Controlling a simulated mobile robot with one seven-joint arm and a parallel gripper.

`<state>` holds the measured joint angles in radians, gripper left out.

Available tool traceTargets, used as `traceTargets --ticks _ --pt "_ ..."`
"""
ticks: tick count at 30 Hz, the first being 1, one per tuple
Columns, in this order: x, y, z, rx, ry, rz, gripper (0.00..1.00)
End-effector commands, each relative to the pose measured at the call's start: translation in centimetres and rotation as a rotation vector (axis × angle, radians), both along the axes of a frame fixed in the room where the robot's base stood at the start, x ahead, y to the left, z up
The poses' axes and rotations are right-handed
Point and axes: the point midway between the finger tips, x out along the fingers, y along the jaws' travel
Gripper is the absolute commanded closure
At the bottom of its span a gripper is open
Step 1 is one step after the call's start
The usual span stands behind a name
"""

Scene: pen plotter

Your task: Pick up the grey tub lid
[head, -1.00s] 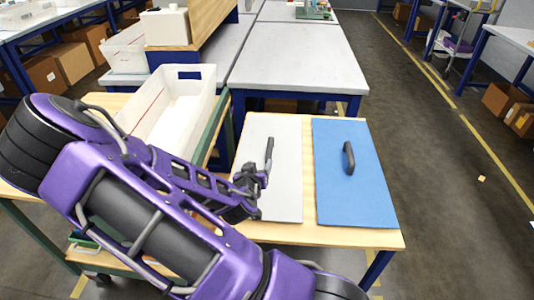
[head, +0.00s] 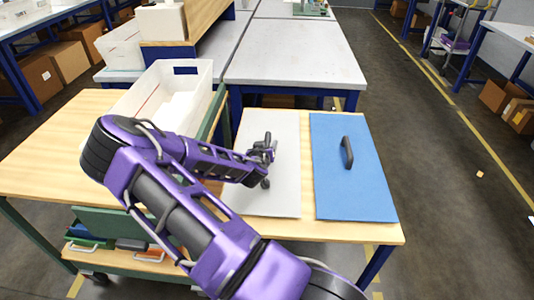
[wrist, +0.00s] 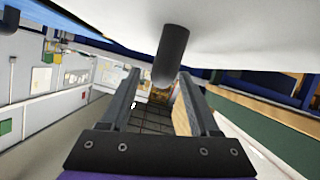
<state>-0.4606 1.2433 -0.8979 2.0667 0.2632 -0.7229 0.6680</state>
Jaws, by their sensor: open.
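The grey tub lid (head: 285,185) is a flat light-grey panel lying on the wooden table. Its dark upright handle is partly hidden by my gripper in the head view. My gripper (head: 266,153) is over the lid at the handle. In the wrist view the lid's pale surface (wrist: 250,42) fills the top. The dark rounded handle (wrist: 172,55) hangs down into the picture between the fingertip ends. My gripper (wrist: 160,76) is open there, one finger on each side of the handle. I cannot tell whether either finger touches it.
A blue lid (head: 350,190) with a dark handle lies just right of the grey one. A white tub (head: 160,100) stands on a wooden-topped cart (head: 60,150) at the left. A grey worktable (head: 290,55) is behind. Floor at the right is mostly clear.

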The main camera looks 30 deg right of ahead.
Motion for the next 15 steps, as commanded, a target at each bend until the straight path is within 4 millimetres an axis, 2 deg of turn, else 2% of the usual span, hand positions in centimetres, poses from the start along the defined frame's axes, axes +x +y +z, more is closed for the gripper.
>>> traceTargets --ticks 4,11,15 --pt "0.89 -0.78 -0.47 -0.001 0.001 0.001 0.38" --pt "0.98 -0.81 -0.46 0.000 0.000 0.001 0.38" --pt "0.97 -0.80 -0.45 0.000 0.000 0.001 0.63"
